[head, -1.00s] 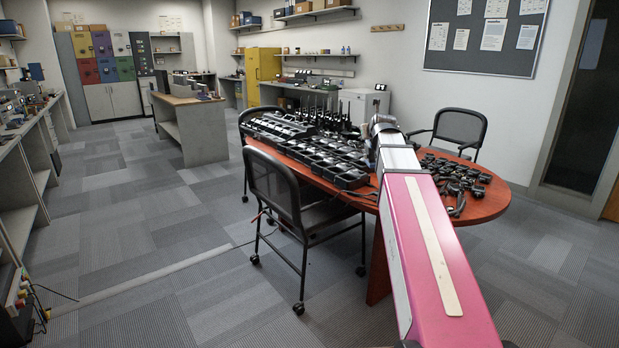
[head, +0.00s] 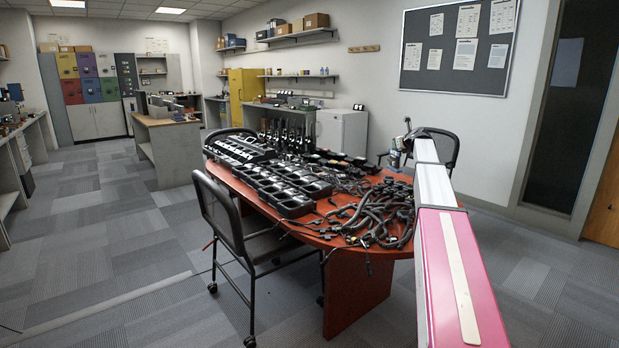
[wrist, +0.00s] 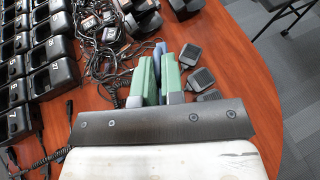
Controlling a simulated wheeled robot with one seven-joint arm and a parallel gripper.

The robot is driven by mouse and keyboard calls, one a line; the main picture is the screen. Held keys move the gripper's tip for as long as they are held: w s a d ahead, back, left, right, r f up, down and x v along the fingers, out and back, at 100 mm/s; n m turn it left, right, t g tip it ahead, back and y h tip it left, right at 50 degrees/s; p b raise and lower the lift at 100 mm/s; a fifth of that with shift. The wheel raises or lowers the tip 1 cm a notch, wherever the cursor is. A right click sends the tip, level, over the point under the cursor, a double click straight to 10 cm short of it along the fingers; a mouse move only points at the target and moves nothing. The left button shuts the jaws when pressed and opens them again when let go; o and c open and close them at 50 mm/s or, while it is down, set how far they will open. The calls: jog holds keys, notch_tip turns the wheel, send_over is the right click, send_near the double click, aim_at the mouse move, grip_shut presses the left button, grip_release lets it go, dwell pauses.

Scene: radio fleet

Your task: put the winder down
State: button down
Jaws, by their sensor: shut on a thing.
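In the wrist view the two green fingers of my gripper (wrist: 157,70) are closed around a narrow blue-grey thing (wrist: 159,48), which I take to be the winder. Only its upper edge shows between the fingers; the rest is hidden. The fingers are over the red-brown table (wrist: 235,70); I cannot tell whether the winder touches it. In the head view my gripper (head: 396,155) is small, at the far end of my arm over the right part of the table (head: 355,290), and the winder cannot be made out there.
Black multi-slot chargers (wrist: 50,75) stand left of the gripper, with coiled cables (wrist: 98,45) between. Black square pieces (wrist: 201,54) lie close on the right. Bare tabletop lies further right. Upright radios (head: 285,135) stand at the back. A chair (head: 245,225) is at the table's front left.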

jog(key=w+d+f+n+g+y, duration=0.1)
jog(key=w+d+n+y, duration=0.1)
jog(key=w+d, duration=0.95)
jog(key=w+d+n+g+y, duration=0.1)
jog(key=w+d+n+y, duration=0.15)
jog(key=w+d, duration=0.9)
jog(key=s+a+f, duration=0.7)
jog(key=a+f, duration=0.1)
jog(key=f, duration=0.3)
jog(key=shift+a+f+m, duration=0.15)
jog(key=shift+a+m, duration=0.25)
jog(key=shift+m, duration=0.05)
jog(key=shift+s+f, duration=0.1)
jog(key=c, duration=1.2)
grip_release()
jog(key=shift+c, duration=0.2)
jog(key=v, duration=1.2)
jog(key=shift+r, duration=0.25)
